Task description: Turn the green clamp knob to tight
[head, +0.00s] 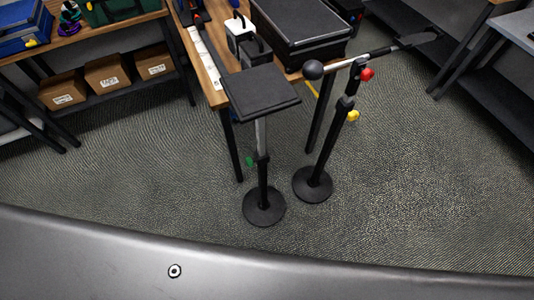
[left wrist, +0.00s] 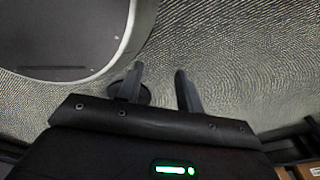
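The green clamp knob (head: 249,161) sits on the left side of a stand's pole, below the flat black top plate (head: 262,92). The stand's round black base (head: 264,207) rests on the carpet. How tight the knob is cannot be told. My left gripper (left wrist: 158,82) shows only in the left wrist view, over carpet. Its two fingers are apart with nothing held between them. The knob cannot be made out in that view. A dark round shape (left wrist: 144,97) is partly hidden behind the left finger. My right gripper is in neither view.
A second stand (head: 325,150) with a red knob (head: 367,73), a yellow knob (head: 352,115) and a boom (head: 370,53) stands close right. A wooden table (head: 205,60) is behind. Shelves with cardboard boxes (head: 107,76) are at left. The carpet in front (head: 160,190) is clear.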

